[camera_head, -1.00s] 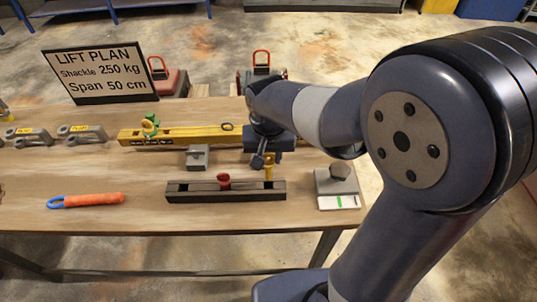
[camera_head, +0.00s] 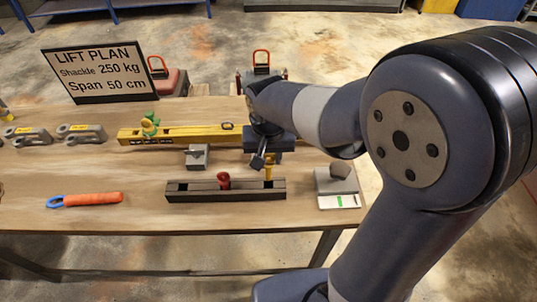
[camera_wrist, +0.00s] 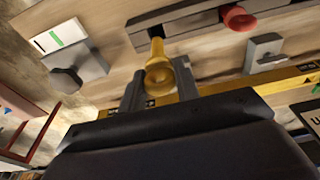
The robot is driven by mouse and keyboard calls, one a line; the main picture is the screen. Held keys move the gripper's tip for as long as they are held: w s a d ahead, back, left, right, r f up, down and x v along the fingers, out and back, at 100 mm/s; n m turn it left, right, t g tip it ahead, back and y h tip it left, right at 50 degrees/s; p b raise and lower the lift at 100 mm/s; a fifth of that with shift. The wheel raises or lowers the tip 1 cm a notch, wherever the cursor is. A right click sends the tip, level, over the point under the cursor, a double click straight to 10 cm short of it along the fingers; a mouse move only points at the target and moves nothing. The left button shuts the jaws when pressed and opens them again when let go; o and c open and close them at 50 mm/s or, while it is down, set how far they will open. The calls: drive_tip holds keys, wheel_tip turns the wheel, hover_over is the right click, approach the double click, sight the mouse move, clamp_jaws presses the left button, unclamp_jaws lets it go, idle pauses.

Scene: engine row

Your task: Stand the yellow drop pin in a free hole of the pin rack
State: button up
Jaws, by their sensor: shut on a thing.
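The yellow drop pin (camera_head: 268,173) is upright at the right end of the dark pin rack (camera_head: 192,196). In the wrist view the pin (camera_wrist: 159,72) sits between the two fingers of my gripper (camera_wrist: 159,88), which is shut on it, with its round head toward me. Its shaft points at the rack (camera_wrist: 190,24); its lower end is hidden, so I cannot tell whether it is inside a hole. A red pin (camera_head: 223,180) stands in the middle of the rack and also shows in the wrist view (camera_wrist: 238,18). My gripper (camera_head: 263,160) is over the rack's right end.
A grey block with a lever (camera_head: 197,157) stands behind the rack. A grey device with a knob (camera_head: 338,182) is to its right. A yellow beam (camera_head: 180,134) lies farther back, with shackles (camera_head: 82,133) at left. An orange-handled tool (camera_head: 92,199) lies front left.

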sight(269, 178)
drive_tip(key=shift+f+b, duration=2.8)
drive_tip(key=shift+f, duration=0.85)
drive_tip(key=o, duration=1.2)
drive_tip(key=shift+c, duration=0.2)
drive_tip(key=r, duration=0.3)
drive_tip(key=s+r, duration=0.1)
drive_tip(key=r, duration=0.6)
drive_tip(key=shift+s+r, duration=0.3)
drive_tip(key=shift+r, duration=0.05)
drive_tip(key=f, duration=0.3)
drive_tip(key=w+f, duration=0.1)
drive_tip(key=f, duration=0.6)
drive_tip(key=shift+w+f, duration=0.3)
drive_tip(key=shift+f, duration=0.05)
drive_tip(key=shift+r+p, duration=0.35)
drive_tip(key=shift+r, duration=0.05)
